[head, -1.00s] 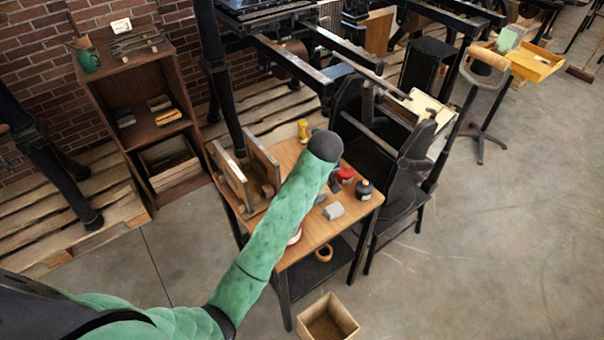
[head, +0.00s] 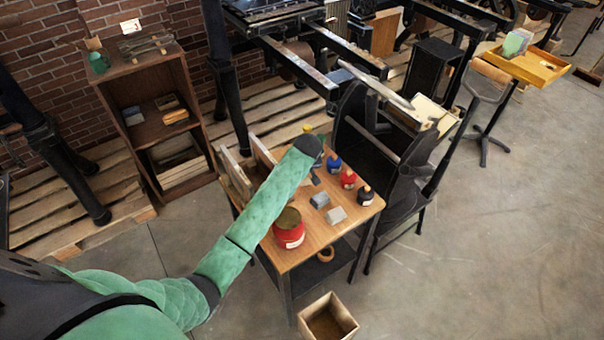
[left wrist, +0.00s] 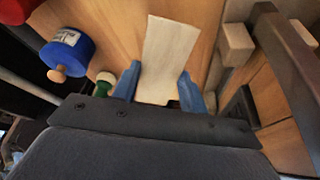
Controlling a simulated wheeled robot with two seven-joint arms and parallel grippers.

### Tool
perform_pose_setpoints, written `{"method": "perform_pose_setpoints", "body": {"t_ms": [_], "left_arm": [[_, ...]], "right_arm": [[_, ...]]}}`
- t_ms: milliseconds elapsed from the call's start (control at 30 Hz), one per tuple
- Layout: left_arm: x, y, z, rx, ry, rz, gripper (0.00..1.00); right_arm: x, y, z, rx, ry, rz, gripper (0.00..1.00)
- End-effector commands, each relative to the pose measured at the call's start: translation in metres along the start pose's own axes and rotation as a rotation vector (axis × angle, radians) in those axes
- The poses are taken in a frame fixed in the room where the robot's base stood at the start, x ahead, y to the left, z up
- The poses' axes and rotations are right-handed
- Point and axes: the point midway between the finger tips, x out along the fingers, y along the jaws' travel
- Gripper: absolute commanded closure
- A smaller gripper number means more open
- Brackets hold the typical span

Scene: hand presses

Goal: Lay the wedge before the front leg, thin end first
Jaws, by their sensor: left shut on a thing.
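My left gripper (left wrist: 160,84) has blue fingertips on either side of a pale, flat wedge (left wrist: 168,45) and is shut on it. The wedge lies over the wooden tabletop in that view; which end is thin I cannot tell. In the head view my left arm reaches over the small table (head: 310,245), and the gripper and wedge are largely hidden under its dark wrist. A black press leg (head: 226,90) stands on the pallets behind the table; another black leg (head: 65,165) stands at the left. My right gripper is not in view.
A shelf (head: 205,140) is left, a black chair-like frame (head: 385,150) right, an open box (head: 327,320) in front.

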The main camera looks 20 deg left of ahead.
Motion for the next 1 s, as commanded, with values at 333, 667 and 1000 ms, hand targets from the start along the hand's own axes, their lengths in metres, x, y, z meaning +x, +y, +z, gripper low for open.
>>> {"method": "perform_pose_setpoints", "body": {"t_ms": [333,667,1000], "left_arm": [[0.030,-0.001,0.011,0.001,-0.001,-0.001,0.80],[0.038,0.000,0.015,0.000,0.001,0.001,0.80],[0.041,0.000,0.016,0.000,0.000,0.001,0.35]], "right_arm": [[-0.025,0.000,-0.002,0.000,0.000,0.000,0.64],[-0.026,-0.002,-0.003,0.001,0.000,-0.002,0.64],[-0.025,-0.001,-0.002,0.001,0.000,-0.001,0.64]]}}
